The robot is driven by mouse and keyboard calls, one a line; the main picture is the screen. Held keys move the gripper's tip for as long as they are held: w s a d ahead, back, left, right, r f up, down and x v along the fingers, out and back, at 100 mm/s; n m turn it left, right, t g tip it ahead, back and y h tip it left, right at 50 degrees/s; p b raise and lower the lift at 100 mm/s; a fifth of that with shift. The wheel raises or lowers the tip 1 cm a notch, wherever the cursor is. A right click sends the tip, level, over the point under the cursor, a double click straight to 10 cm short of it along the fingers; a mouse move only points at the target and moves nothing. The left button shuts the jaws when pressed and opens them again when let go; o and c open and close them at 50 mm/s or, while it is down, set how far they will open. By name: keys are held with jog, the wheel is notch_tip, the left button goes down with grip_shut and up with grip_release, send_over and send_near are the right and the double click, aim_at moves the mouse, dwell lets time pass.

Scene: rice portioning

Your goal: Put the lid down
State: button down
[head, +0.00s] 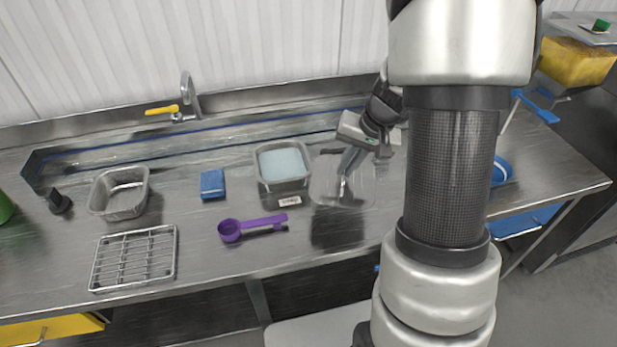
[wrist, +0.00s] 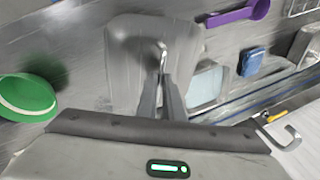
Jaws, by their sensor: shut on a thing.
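The clear, see-through lid (head: 325,188) is to the right of the labelled container in the head view. My gripper (head: 344,183) is shut on the lid's small handle, with the lid roughly flat below the fingers. In the wrist view the lid (wrist: 130,45) spreads out beyond my gripper (wrist: 163,80), whose fingers meet at its handle. Whether the lid touches the counter or hangs above it, I cannot tell. The labelled container (head: 283,185) is uncovered, with pale contents; it shows partly behind the fingers in the wrist view (wrist: 208,85).
On the steel counter (head: 190,255) are a purple scoop (head: 250,227), a blue sponge (head: 212,184), an empty metal pan (head: 120,192) and a wire rack (head: 134,258). A tap (head: 186,98) stands behind. A green bowl (wrist: 28,97) shows left in the wrist view.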

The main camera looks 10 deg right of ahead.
aim_at(344, 193)
notch_tip(344, 193, down, 10)
jog(key=shift+r+b, duration=0.2)
jog(key=shift+b, duration=0.3)
jog(key=shift+f+b, duration=0.25)
jog(key=shift+b, duration=0.05)
jog(key=c, duration=1.9)
grip_release()
jog(key=shift+r, duration=0.1)
jog(key=shift+r, duration=0.1)
